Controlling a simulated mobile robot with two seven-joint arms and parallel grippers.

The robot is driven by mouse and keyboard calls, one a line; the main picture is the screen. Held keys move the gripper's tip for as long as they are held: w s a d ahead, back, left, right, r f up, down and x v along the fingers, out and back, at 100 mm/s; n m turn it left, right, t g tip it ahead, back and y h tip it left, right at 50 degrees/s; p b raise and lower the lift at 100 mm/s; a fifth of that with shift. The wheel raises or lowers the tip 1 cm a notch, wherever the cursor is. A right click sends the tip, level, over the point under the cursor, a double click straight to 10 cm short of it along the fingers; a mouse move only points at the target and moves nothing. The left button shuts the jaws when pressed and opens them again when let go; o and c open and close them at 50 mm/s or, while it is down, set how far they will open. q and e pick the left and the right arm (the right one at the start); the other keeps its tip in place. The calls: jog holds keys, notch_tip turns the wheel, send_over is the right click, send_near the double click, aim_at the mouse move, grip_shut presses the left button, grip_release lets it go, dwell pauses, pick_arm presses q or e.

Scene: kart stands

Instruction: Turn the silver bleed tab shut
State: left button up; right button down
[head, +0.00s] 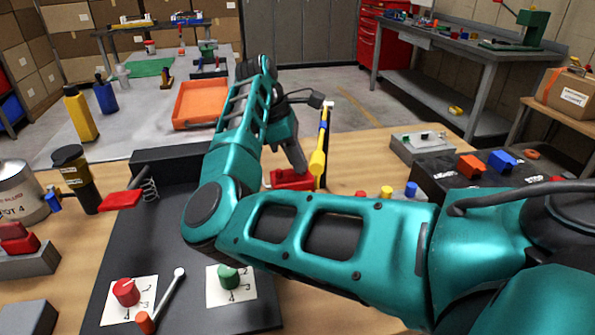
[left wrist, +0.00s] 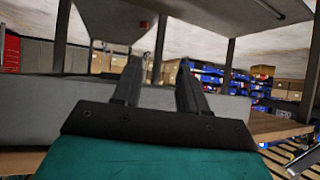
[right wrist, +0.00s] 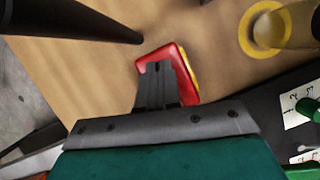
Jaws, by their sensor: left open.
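I cannot pick out the silver bleed tab in any view; my right arm covers part of the dark panel (head: 110,255). My right gripper (head: 298,165) points down beside a red block (head: 290,179) on the wooden table. In the right wrist view, the right gripper (right wrist: 155,70) has its fingers together, with the red block (right wrist: 180,65) behind their tips. I cannot tell whether they touch it; nothing shows held. My left gripper (left wrist: 158,75) is open and empty in its wrist view, in front of a grey surface. It is outside the head view.
A yellow tool (head: 318,163) stands close to the right gripper. A grey box (head: 422,147) is farther right. Bare wood (head: 360,155) lies between.

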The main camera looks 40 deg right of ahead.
jog(key=shift+w+f+m+b, duration=0.1)
jog(key=shift+f+m+b, duration=0.2)
jog(key=shift+m+b, duration=0.25)
jog(key=shift+d+m+y+b, duration=0.1)
jog(key=shift+m+y+b, duration=0.2)
jog(key=shift+m+b, duration=0.2)
jog(key=shift+r+m+g+y+b, duration=0.1)
jog(key=shift+m+g+y+b, duration=0.25)
jog(key=shift+m+b, duration=0.45)
jog(key=shift+d+r+m+y+b, duration=0.15)
jog(key=shift+m+y+b, duration=0.25)
jog(key=shift+m, duration=0.55)
jog(key=shift+d+r+m+g+y, duration=0.1)
jog(key=shift+m+g+y, duration=0.2)
jog(key=shift+m, duration=0.9)
jog(key=shift+m+y, duration=0.35)
jog(key=shift+m, duration=0.45)
jog(key=shift+d, duration=0.1)
pick_arm(q)
jog(key=shift+w+d+f+h, duration=0.2)
jog(key=shift+d+f, duration=0.35)
jog(key=shift+d, duration=0.05)
jog(key=shift+w+d+f+h, duration=0.2)
jog(key=shift+d+f, duration=0.3)
jog(key=shift+d, duration=0.1)
pick_arm(e)
jog(key=shift+m, duration=0.4)
